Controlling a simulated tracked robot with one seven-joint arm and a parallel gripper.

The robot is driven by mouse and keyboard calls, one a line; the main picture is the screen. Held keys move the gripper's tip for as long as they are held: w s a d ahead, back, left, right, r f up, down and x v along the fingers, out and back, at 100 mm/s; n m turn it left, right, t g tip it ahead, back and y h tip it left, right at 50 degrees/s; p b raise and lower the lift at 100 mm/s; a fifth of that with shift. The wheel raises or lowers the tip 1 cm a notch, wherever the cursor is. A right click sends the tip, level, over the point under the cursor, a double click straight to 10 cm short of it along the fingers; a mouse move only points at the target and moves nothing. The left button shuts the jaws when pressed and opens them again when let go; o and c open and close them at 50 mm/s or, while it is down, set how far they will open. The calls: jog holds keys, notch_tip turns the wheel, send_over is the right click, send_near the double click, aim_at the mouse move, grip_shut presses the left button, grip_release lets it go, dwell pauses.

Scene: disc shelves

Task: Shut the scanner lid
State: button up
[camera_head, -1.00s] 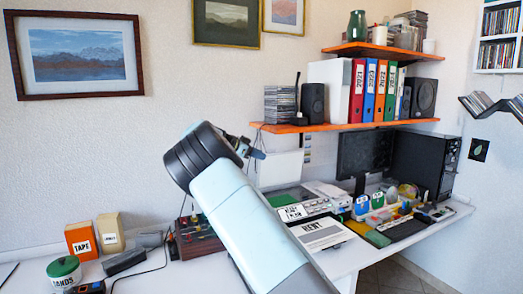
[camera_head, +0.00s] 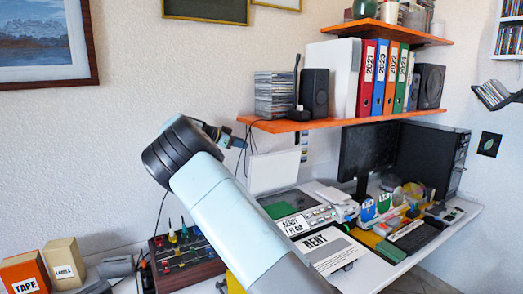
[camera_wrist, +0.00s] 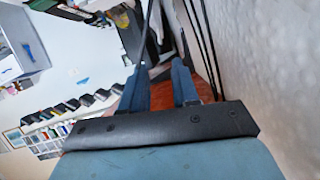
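The scanner (camera_head: 318,213) stands on the desk with a grey body, a row of buttons and a dark bed partly covered by a paper. Its lid appears to be the pale panel (camera_head: 273,172) standing upright at its back, against the wall. My gripper (camera_head: 240,143) is up in the air, left of the orange shelf's end and above the panel, apart from both as far as I can tell. In the wrist view my gripper (camera_wrist: 160,68) shows two blue fingers spread apart with nothing held between them. The scanner does not clearly show in the wrist view.
An orange shelf (camera_head: 345,122) with binders, a speaker and stacked discs juts out right of my gripper. A RENT paper (camera_head: 330,250) lies in front of the scanner. A monitor (camera_head: 369,153) and a black computer stand to the right. Cables hang on the wall.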

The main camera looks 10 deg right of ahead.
aim_at(263, 150)
jog(key=x, duration=1.2)
jog(key=shift+w+d+f, duration=0.15)
jog(key=shift+d+f, duration=0.1)
jog(key=shift+d, duration=0.05)
grip_shut()
